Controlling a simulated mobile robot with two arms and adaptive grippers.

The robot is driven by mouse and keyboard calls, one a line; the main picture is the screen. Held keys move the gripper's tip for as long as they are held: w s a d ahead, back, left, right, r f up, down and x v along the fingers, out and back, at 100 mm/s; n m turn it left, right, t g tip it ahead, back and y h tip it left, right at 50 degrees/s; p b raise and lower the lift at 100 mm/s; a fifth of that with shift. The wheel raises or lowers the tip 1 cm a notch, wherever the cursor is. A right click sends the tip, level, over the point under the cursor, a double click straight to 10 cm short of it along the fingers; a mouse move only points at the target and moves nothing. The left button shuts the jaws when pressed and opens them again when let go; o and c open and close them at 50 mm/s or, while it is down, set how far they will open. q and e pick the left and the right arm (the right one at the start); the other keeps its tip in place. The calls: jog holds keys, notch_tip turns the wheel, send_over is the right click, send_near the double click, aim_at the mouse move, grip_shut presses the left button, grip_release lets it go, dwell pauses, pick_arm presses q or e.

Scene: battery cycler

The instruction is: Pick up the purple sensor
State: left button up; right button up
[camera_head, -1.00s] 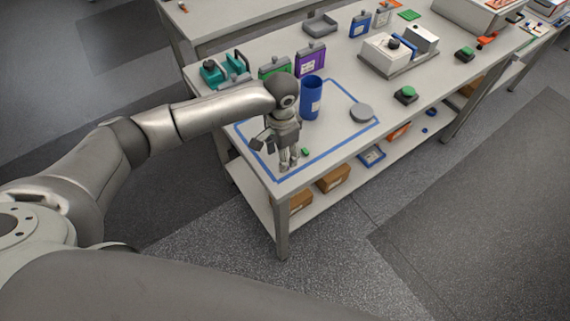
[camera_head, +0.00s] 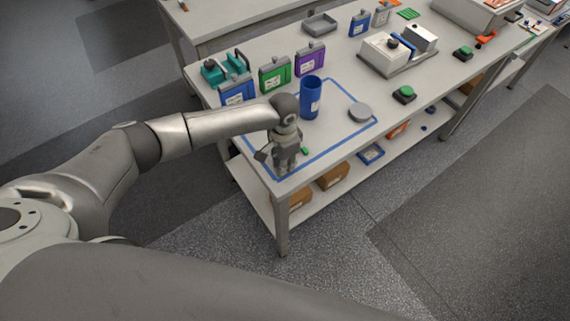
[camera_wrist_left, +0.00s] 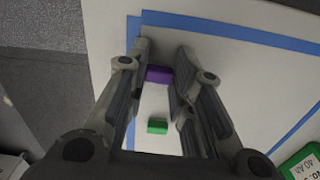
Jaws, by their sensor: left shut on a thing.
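The purple sensor (camera_wrist_left: 159,74) is a small purple block, seen in the left wrist view between the two fingers of my left gripper (camera_wrist_left: 162,62). The gripper is shut on it, near the blue tape corner of the table. In the head view my left gripper (camera_head: 283,173) points down at the table's near left corner, and the sensor is hidden there. I cannot tell whether the sensor still touches the table. My right gripper is not in view.
A small green block (camera_wrist_left: 157,127) lies close by and also shows in the head view (camera_head: 306,151). A blue cup (camera_head: 311,98) and a grey disc (camera_head: 360,112) stand inside the blue tape outline (camera_head: 325,155). Blue, green and purple containers stand behind.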

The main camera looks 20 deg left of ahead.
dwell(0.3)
pick_arm(q)
jog(key=shift+r+b, duration=0.4)
jog(key=shift+r, duration=0.1)
jog(key=shift+s+d+r+b, duration=0.15)
jog(key=shift+r+b, duration=0.45)
jog(key=shift+r, duration=0.6)
jog(key=s+d+r+b, duration=0.3)
jog(key=s+d+r, duration=0.6)
jog(key=shift+s+d+r, duration=0.25)
jog(key=shift+d+r, duration=0.1)
